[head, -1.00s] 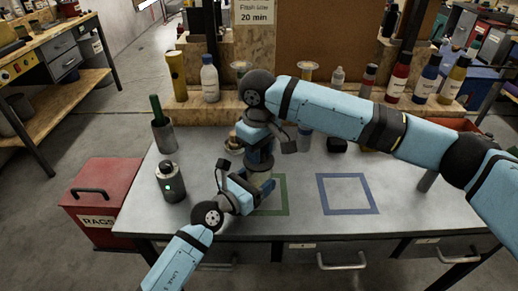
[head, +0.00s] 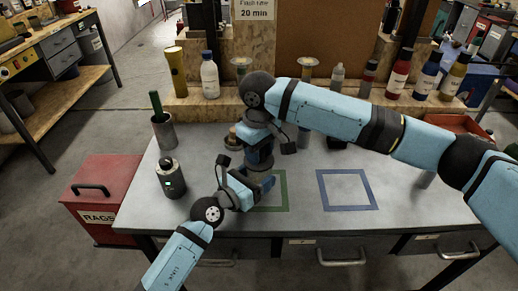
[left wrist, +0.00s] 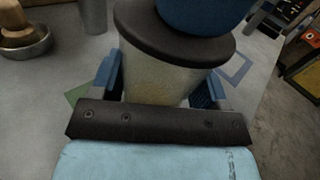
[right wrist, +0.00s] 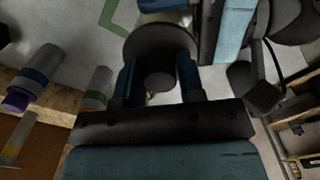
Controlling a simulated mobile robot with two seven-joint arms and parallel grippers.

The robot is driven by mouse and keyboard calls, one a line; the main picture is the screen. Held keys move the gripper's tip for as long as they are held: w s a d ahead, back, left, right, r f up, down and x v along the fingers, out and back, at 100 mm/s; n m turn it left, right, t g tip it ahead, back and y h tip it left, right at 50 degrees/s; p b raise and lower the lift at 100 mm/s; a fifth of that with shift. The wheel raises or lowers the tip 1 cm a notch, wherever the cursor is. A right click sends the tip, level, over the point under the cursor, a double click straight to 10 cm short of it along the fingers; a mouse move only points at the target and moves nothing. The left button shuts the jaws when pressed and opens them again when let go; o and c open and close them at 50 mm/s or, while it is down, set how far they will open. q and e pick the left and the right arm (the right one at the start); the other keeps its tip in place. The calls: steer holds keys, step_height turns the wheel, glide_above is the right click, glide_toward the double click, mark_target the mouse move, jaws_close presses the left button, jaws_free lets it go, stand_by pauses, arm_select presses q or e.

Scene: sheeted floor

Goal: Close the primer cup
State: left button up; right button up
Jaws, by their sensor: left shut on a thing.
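The primer cup (left wrist: 165,80) is a pale, translucent tapered cup over the green square (head: 283,207). My left gripper (head: 255,190) is shut on its sides; in the left wrist view its fingers (left wrist: 160,88) flank the cup. A dark round lid (left wrist: 150,38) sits across the cup's top and looks level. Whether it is fully pressed down I cannot tell. My right gripper (head: 262,165) is above, pointing down. In the right wrist view its fingers (right wrist: 160,85) stand either side of the lid's knob (right wrist: 160,82); whether they grip it is unclear.
A grey canister (head: 171,178) and a pot with a green handle (head: 163,130) stand at the left. The blue square (head: 347,190) is empty. Several bottles line the back shelf (head: 290,103). A red rags bin (head: 98,190) is beside the table.

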steer(key=o, duration=0.3)
step_height(320, 180, up, 12)
steer(key=shift+r, duration=0.1)
stand_by(0.4)
arm_select(q)
steer(key=o, duration=1.4)
steer(key=shift+s, duration=0.1)
steer(key=v, duration=1.3)
steer(key=shift+s+a, duration=0.25)
steer(key=shift+a, duration=0.1)
